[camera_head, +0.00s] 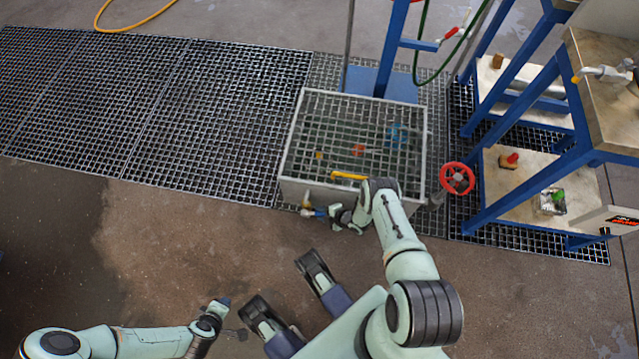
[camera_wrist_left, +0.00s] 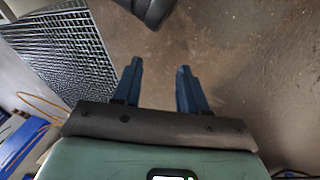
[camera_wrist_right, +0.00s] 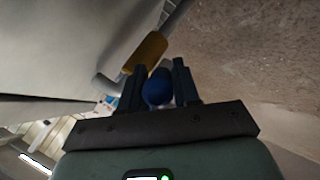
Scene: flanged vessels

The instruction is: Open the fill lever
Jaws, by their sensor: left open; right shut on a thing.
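A grey tank (camera_head: 287,190) with a grid cover stands on the floor grating. Small fittings with a yellowish part (camera_head: 306,203) and a blue part stick out low at its front left corner. My right gripper (camera_head: 318,213) is there, level and close to the tank wall. In the right wrist view its fingers are shut on a blue rounded knob (camera_wrist_right: 158,87), with a yellow cylinder (camera_wrist_right: 146,53) just beyond. I cannot tell for certain whether this knob belongs to the fill lever. My left gripper (camera_wrist_left: 157,80) is open and empty over bare floor, well left of the tank.
A red handwheel (camera_head: 457,178) stands at the tank's right side. A blue frame with shelves (camera_head: 520,195) is farther right. A red-handled valve (camera_head: 452,34) and green hose are behind the tank. The brown floor (camera_head: 170,240) at left is free.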

